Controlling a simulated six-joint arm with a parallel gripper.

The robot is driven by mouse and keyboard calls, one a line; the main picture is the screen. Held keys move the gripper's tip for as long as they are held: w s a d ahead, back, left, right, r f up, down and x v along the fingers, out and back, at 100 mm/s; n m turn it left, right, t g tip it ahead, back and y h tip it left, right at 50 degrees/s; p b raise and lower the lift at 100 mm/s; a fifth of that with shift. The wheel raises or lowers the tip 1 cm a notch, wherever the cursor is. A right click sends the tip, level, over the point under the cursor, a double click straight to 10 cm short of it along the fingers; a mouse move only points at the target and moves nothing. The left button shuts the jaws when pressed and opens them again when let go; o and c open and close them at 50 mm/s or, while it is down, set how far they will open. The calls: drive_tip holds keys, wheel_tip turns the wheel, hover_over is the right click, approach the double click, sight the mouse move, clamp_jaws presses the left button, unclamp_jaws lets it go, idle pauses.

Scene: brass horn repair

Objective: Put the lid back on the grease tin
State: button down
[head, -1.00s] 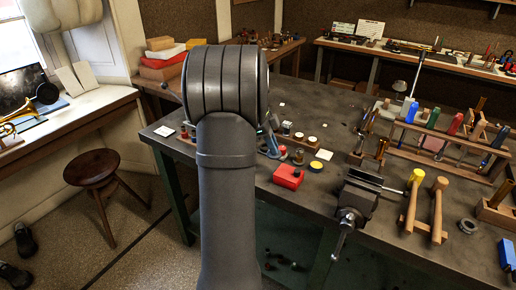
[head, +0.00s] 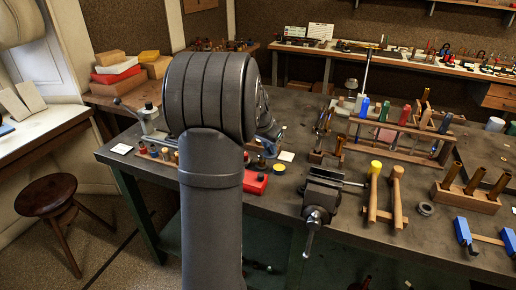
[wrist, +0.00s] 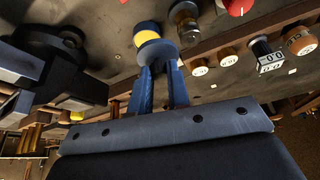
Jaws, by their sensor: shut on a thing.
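The grease tin (head: 279,168) stands open on the bench, with yellow grease showing inside its dark rim. My gripper (wrist: 160,70) has blue fingers shut on the lid (wrist: 158,52), a grey disc seen nearly edge-on. The lid overlaps the near side of the tin in that view; I cannot tell whether they touch. In the head view my arm hides most of the gripper and the lid is not visible.
A vise (head: 322,195) is to the right. A wooden rack with several small containers (wrist: 268,54) is near the fingers.

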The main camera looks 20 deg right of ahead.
drive_tip(key=shift+s+d+f+n+t+y, duration=0.15)
drive_tip(key=shift+d+f+n, duration=0.45)
drive_tip(key=shift+f, duration=0.45)
drive_tip(key=shift+w+d+f+n+t+y, duration=0.1)
drive_tip(key=shift+d+f+n, duration=0.3)
drive_tip(key=shift+d+f, duration=0.45)
drive_tip(key=shift+s+d+f+n+t+y, duration=0.15)
drive_tip(key=shift+d+f+n, duration=0.35)
drive_tip(key=shift+f, duration=0.75)
drive_tip(key=shift+f, duration=0.15)
idle(0.4)
drive_tip(key=c, duration=0.8)
unclamp_jaws()
drive_tip(key=shift+r, duration=3.5)
clamp_jaws()
